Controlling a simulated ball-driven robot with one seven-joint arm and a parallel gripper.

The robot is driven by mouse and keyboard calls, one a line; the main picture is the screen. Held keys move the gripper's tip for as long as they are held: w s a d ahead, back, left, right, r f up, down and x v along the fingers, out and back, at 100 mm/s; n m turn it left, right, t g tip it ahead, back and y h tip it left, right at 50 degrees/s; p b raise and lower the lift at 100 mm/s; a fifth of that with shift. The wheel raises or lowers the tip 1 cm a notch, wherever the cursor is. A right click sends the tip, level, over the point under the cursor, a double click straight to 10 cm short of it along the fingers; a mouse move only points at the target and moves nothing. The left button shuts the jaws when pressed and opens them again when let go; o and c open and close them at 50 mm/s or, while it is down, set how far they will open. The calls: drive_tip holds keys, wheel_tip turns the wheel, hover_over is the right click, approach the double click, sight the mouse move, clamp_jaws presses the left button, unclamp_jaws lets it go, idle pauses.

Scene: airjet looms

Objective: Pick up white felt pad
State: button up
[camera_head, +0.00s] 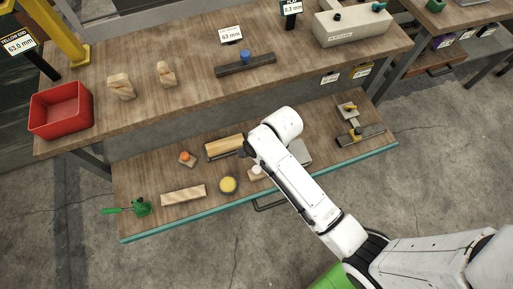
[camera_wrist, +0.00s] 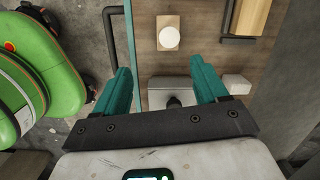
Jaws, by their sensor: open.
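Two pale pieces show in the wrist view. A round white piece (camera_wrist: 169,37) sits on a small wooden block (camera_wrist: 168,20), and a small white block (camera_wrist: 236,84) lies just right of the right finger. I cannot tell for certain which is the felt pad. The round piece also shows in the head view (camera_head: 256,169), left of my forearm. My gripper (camera_wrist: 161,70) is open, its teal fingers wide apart with nothing gripped. A grey metal box (camera_wrist: 155,91) with a dark knob lies in the view between the fingers. My gripper is hidden behind my arm in the head view.
On the lower shelf (camera_head: 150,219) are a yellow round tin (camera_head: 228,185), a wooden bar (camera_head: 183,195), a wooden roller (camera_head: 224,146), an orange-topped block (camera_head: 187,158) and a green tool (camera_head: 140,208). A red bin (camera_head: 61,110) stands on the upper bench.

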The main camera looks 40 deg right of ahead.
sight(257, 168)
drive_tip(key=f, duration=0.2)
drive_tip(key=w+f+m+b, duration=0.1)
drive_tip(key=f, duration=0.1)
drive_tip(key=a+f+m, duration=0.1)
drive_tip(key=f, duration=0.1)
drive_tip(key=shift+w+a+f, duration=0.1)
drive_tip(key=shift+w+f, duration=0.05)
drive_tip(key=shift+w, duration=0.15)
drive_tip(key=shift+w+a+f+b, duration=0.15)
drive_tip(key=shift+f+b, duration=0.1)
drive_tip(key=shift+f, duration=0.6)
drive_tip(key=shift+w+a+f+b, duration=0.1)
drive_tip(key=shift+a+f+b, duration=0.15)
drive_tip(key=shift+f, duration=0.6)
drive_tip(key=shift+w+a+f+b, duration=0.1)
drive_tip(key=shift+f+b, duration=0.2)
drive_tip(key=shift+f, duration=0.55)
drive_tip(key=shift+c, duration=0.3)
drive_tip(key=c, duration=1.2)
drive_tip(key=shift+r, duration=0.15)
